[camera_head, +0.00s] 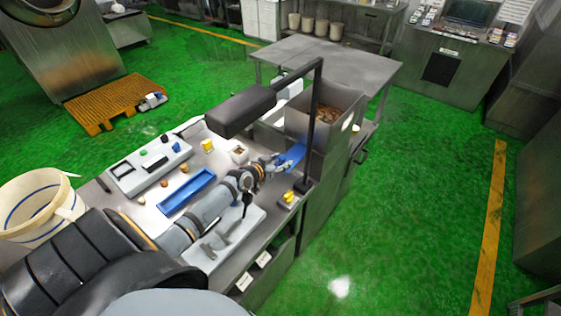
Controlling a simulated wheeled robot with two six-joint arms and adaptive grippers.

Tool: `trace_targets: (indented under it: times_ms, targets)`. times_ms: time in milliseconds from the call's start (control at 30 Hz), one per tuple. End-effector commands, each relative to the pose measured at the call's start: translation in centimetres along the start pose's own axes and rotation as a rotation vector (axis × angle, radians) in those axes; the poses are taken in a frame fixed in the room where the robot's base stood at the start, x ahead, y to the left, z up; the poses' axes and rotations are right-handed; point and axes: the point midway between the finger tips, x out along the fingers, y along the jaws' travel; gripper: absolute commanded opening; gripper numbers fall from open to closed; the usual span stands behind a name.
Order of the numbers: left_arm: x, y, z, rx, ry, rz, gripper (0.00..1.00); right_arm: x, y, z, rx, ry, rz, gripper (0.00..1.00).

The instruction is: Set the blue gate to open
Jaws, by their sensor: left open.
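The blue gate (294,156) is a small blue flap low at the near-left foot of the metal hopper (305,128), which holds brown pieces. My left gripper (284,162) is open right beside the gate, its fingertips at the gate's left edge. I cannot tell whether they touch it. The gripper and the dark post partly cover the gate, and how far it stands open is too small to tell. My right gripper is not in view.
A white bucket (38,205) stands at the left. Green floor is clear to the right.

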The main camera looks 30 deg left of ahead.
Motion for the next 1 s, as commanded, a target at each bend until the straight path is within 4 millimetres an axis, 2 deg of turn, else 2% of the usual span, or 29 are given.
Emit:
trace_targets:
  times_ms: [67, 167, 400, 600, 1000]
  targets:
    - [0.0, 0.0, -0.1, 0.001, 0.001, 0.000, 0.47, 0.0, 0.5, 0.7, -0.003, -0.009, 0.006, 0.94]
    - [-0.3, 0.0, -1.0, 0.004, 0.003, 0.002, 0.47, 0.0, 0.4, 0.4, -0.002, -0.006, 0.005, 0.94]
    - [-2.3, 0.0, -5.7, 0.007, 0.003, 0.001, 0.47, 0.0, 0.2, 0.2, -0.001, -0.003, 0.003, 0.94]
    - [-3.5, 0.0, -8.6, 0.004, 0.000, 0.000, 0.47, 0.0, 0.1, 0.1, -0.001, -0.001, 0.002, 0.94]
    - [-3.8, 0.0, -9.2, -0.001, -0.001, 0.000, 0.47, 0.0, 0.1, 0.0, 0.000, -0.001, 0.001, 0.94]
